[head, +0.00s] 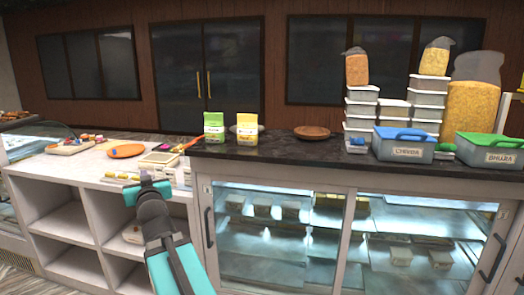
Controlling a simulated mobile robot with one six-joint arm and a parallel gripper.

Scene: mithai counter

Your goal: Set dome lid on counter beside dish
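A round brown dish (312,132) sits on the dark counter top (275,147), right of the two green-and-yellow packets. I cannot make out a dome lid in the head view. My gripper (147,180) is in front of the lower white counter, left of the dark counter and well apart from the brown dish. Its fingers are small and dark here, and I cannot tell whether they are open or hold anything.
Two packets (214,126) stand left of the dish. A blue-lidded tub (403,150), a green-lidded tub (490,154) and stacked boxes (361,110) fill the right. An orange plate (126,151) lies on the white counter (60,164). Glass-fronted cabinets (275,240) stand below.

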